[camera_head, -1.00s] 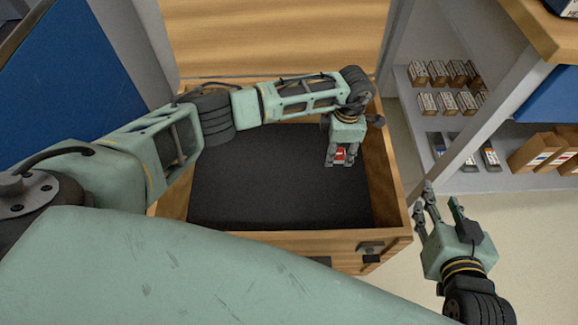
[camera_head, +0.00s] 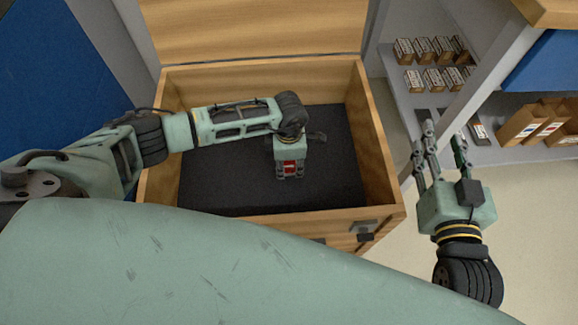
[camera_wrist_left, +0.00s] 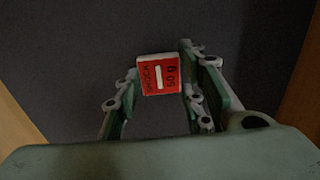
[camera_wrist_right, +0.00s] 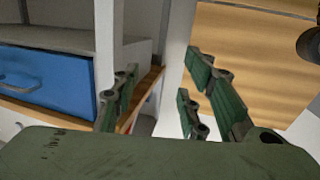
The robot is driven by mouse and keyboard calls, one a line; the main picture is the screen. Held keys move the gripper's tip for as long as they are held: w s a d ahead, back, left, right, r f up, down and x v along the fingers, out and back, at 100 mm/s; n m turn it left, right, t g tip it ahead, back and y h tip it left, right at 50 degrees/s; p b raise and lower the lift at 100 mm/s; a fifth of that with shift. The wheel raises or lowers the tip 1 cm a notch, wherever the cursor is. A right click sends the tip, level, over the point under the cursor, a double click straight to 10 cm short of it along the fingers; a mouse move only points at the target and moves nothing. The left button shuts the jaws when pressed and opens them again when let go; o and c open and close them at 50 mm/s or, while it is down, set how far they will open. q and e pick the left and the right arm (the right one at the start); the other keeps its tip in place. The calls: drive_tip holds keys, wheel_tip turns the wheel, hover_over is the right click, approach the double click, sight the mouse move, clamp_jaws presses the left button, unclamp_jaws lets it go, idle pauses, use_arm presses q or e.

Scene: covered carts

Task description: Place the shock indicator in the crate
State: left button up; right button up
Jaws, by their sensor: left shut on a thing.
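The shock indicator (camera_wrist_left: 160,75) is a small red and white block with "SHOCK" lettering, seen in the left wrist view between the fingers. It also shows as a red patch in the head view (camera_head: 290,167). My left gripper (camera_head: 289,176) is shut on it, inside the outline of the wooden crate (camera_head: 386,180). The crate has a dark floor (camera_head: 230,185) and its lid stands open at the back. I cannot tell how high the indicator is above the floor. My right gripper (camera_head: 440,140) is open and empty, to the right of the crate.
A grey shelf unit (camera_head: 395,90) at the right holds several small boxes (camera_head: 430,48) and brown cartons (camera_head: 530,122). A blue panel (camera_head: 40,80) stands at the left. The crate floor around the left gripper looks clear.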

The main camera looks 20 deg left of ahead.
use_arm(q)
drive_tip(key=shift+f, duration=0.8)
use_arm(e)
drive_tip(key=r, duration=0.1)
drive_tip(key=r+t, duration=0.1)
drive_tip(key=r, duration=0.1)
drive_tip(key=shift+w+a+r+t+y, duration=0.15)
drive_tip(key=shift+a+r+t+y, duration=0.05)
drive_tip(key=shift+a+t+y, duration=0.1)
use_arm(q)
drive_tip(key=shift+f, duration=0.1)
use_arm(e)
drive_tip(key=shift+r, duration=0.15)
use_arm(q)
drive_tip(key=o, duration=0.9)
drive_tip(key=shift+c, duration=0.2)
use_arm(e)
drive_tip(key=shift+r+t, duration=0.25)
drive_tip(key=shift+t, duration=0.05)
